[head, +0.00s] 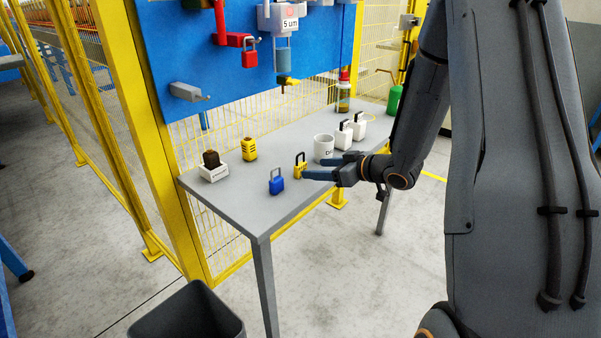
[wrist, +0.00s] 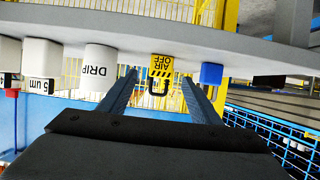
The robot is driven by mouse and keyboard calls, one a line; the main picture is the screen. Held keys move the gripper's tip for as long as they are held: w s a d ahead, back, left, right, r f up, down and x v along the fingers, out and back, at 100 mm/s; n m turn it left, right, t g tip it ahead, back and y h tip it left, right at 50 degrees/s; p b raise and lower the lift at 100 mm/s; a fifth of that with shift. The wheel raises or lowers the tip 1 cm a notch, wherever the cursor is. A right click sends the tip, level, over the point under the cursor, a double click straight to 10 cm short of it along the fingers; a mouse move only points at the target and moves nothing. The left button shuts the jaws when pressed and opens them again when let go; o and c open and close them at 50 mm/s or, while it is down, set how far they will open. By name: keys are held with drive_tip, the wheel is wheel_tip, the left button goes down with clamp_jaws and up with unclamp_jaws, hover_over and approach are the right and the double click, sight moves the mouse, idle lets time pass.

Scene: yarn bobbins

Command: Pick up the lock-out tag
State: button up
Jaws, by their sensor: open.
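The lock-out tag (head: 299,170) is small and yellow with a black loop, standing on the grey table between a blue padlock and a white mug. In the wrist view, which appears upside down, the tag (wrist: 161,66) reads "AIR OFF" and its black loop points down the picture. My gripper (head: 317,168) is open and empty, reaching in from the right just beside the tag. In the wrist view the gripper (wrist: 159,76) has a fingertip on each side of the tag in the picture. I cannot tell whether either finger touches it.
The blue padlock (head: 276,184) and the mug (head: 323,149) stand close by. Two white blocks (head: 351,132) with black handles, a yellow item (head: 249,151) and a white box (head: 213,172) share the grey table (head: 265,213). A dark bin (head: 190,318) is in front.

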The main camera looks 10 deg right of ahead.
sight(302, 169)
drive_tip(key=x, duration=0.2)
drive_tip(key=shift+w+a+f, duration=0.1)
drive_tip(key=shift+w+a, duration=0.1)
drive_tip(key=shift+a, duration=0.05)
drive_tip(key=p+x, duration=0.1)
drive_tip(key=x, duration=0.4)
drive_tip(key=shift+f, duration=0.2)
drive_tip(key=c, duration=1.1)
